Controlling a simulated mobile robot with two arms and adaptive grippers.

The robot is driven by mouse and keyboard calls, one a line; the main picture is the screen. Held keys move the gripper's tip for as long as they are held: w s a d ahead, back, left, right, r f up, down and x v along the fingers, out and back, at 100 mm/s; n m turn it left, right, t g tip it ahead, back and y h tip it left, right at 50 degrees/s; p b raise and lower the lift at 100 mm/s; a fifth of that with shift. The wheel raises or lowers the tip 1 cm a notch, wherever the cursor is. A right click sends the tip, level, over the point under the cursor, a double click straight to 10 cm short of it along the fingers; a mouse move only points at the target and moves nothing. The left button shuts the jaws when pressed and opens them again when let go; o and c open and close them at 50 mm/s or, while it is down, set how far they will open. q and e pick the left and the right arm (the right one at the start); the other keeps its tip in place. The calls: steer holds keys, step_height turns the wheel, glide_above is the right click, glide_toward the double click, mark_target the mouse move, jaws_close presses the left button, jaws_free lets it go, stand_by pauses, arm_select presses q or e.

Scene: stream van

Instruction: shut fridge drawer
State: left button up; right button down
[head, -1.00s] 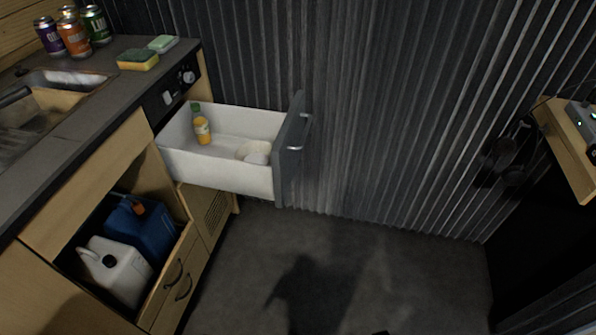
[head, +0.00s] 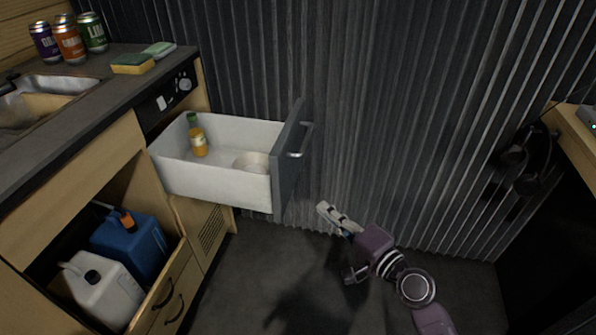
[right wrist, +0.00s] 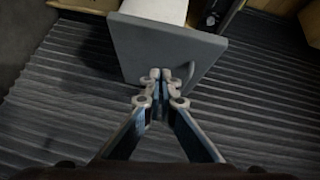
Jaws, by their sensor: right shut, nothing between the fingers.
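The fridge drawer (head: 215,190) is pulled far out of the cabinet, in the head view. Its white bin holds a bottle (head: 198,140) with orange contents and a white bowl (head: 250,163). The grey drawer front (head: 287,168) carries a pale handle (head: 295,154) on its outer face. My right gripper (head: 328,211) is to the right of the front and lower in the picture. In the right wrist view its fingertips (right wrist: 158,78) meet with nothing between them, and the drawer front (right wrist: 155,45) lies ahead, partly behind them. Contact cannot be told. My left gripper is out of view.
Several cans and sponges (head: 132,64) stand on the counter (head: 60,130). A corrugated wall (head: 400,100) is behind. Headphones (head: 528,160) hang at right.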

steer(key=w+d+r+m+t, duration=0.1)
steer(key=w+d+r+m, duration=0.1)
steer(key=w+m, duration=0.1)
glide_toward(290, 161)
steer(key=w, duration=0.4)
steer(key=a, duration=0.3)
steer(key=shift+w+a+t+h, duration=0.2)
steer(key=shift+w+t+h, duration=0.1)
steer(key=shift+h, duration=0.1)
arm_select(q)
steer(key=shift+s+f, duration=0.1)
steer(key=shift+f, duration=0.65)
